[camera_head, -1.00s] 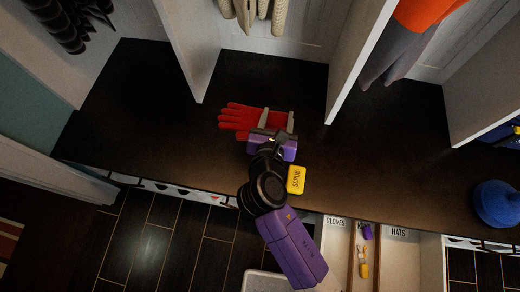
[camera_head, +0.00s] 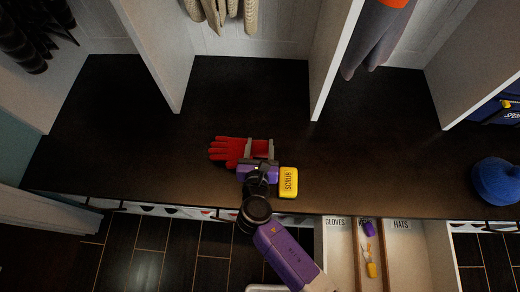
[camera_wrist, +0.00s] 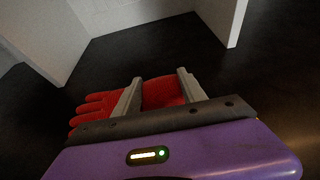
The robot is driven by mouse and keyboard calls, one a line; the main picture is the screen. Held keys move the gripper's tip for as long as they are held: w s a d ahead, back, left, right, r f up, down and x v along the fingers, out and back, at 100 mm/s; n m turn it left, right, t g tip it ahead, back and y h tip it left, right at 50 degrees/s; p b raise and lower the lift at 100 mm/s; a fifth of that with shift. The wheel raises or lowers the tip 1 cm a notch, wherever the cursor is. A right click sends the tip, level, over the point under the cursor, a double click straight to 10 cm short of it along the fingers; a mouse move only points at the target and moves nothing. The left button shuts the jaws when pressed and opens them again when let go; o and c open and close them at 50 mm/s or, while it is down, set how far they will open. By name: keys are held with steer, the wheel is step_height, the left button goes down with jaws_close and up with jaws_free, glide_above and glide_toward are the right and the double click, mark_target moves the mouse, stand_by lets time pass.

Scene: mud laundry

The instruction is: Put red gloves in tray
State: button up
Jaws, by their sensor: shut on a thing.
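The red gloves (camera_head: 229,149) lie on the dark bench top, fingers pointing left in the head view. My gripper (camera_head: 260,150) is over their right part, with a grey finger on each side of a bunch of red fabric. In the wrist view the red gloves (camera_wrist: 163,92) show between the two fingers of my gripper (camera_wrist: 160,90), with glove fingers spread out at left. My gripper is shut on the gloves. An open drawer below the bench has a tray compartment labelled GLOVES (camera_head: 340,255); the part of it I see looks empty.
A yellow box (camera_head: 288,182) stands just right of my gripper. The compartment beside GLOVES holds small purple and yellow items (camera_head: 371,268); a HATS compartment (camera_head: 405,255) is further right. A blue round object (camera_head: 496,181) sits at right. White dividers (camera_head: 335,60) rise behind.

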steer(key=shift+f+b, duration=0.3)
steer(key=shift+f, duration=0.95)
steer(key=shift+f, duration=0.15)
steer(key=o, duration=1.4)
steer(key=shift+c, duration=0.2)
